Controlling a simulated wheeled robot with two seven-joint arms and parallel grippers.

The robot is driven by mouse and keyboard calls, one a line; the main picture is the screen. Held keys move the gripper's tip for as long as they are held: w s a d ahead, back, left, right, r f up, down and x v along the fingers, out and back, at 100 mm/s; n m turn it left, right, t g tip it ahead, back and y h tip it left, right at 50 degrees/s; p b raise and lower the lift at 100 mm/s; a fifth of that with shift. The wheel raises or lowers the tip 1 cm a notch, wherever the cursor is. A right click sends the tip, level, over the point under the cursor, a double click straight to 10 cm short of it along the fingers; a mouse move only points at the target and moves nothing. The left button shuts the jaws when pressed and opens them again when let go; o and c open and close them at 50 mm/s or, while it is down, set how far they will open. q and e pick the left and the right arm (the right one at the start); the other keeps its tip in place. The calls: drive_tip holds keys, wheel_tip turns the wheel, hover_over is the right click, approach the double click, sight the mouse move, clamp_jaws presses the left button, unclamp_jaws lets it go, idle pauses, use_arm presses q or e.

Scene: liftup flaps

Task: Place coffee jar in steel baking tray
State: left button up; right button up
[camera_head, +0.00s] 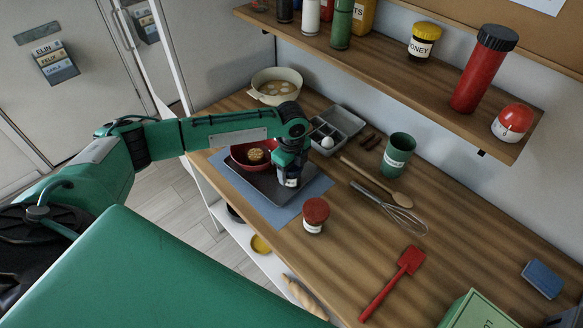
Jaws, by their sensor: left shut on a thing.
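My left gripper (290,172) is over the right part of the dark grey steel baking tray (266,187). It is shut on a small dark jar with a pale label, which I take for the coffee jar (291,183). The gripper hides the jar's top. I cannot tell whether the jar's base touches the tray. A red bowl (238,158) with a round brown item (255,156) is at the tray's left end. My right gripper is not in view.
The tray lies on a blue mat (268,213). A red-lidded jar (315,214) stands close by at the right. A grey divided box (346,124), green cup (397,155), wooden spoon (372,178), whisk (402,217) and red spatula (394,282) surround it. A shelf (400,68) overhangs the back.

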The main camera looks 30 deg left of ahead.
use_arm(q)
drive_tip(key=o, duration=1.1)
drive_tip(key=shift+f, duration=0.1)
drive_tip(key=shift+r, duration=0.4)
wheel_tip(320, 180, up, 11)
drive_tip(key=b, duration=0.3)
drive_tip(key=shift+f, duration=0.2)
drive_tip(key=shift+r, duration=0.5)
drive_tip(key=shift+s+f, duration=0.1)
